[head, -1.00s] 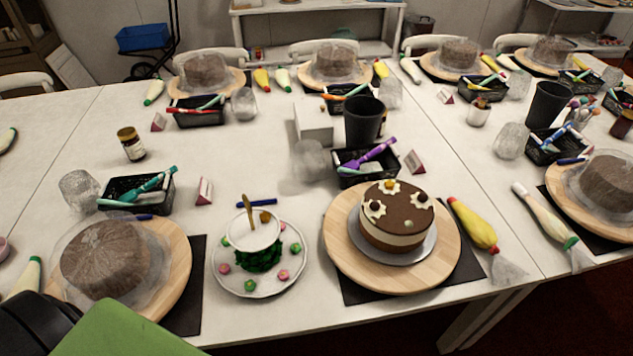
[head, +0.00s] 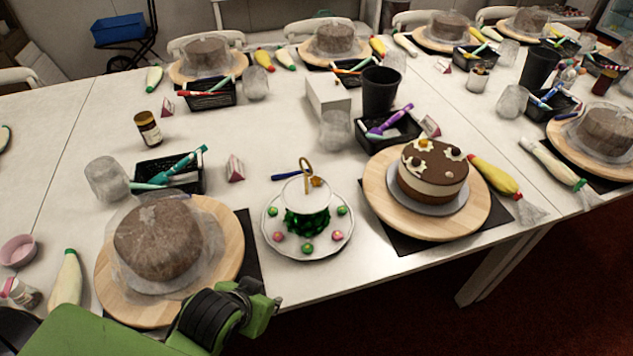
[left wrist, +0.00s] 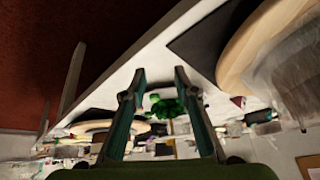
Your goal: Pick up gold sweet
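A small gold sweet (head: 316,181) sits on the white upper plate (head: 297,199) of a two-tier stand, by its gold handle. The lower plate (head: 279,251) holds several pink and green sweets around a green middle part. My left gripper (head: 265,302) is in front of the stand, apart from it, near the table's front edge. In the left wrist view the gripper (left wrist: 159,75) is open and empty, with the stand's green middle (left wrist: 167,106) seen beyond, between the fingers. The gold sweet cannot be made out there. My right gripper is not in view.
A plastic-wrapped brown cake (head: 158,238) on a wooden turntable (head: 226,230) stands left of the stand. A decorated chocolate cake (head: 432,179) stands right of it. A blue pen (head: 284,176) lies behind the stand. Bare table lies in front of it.

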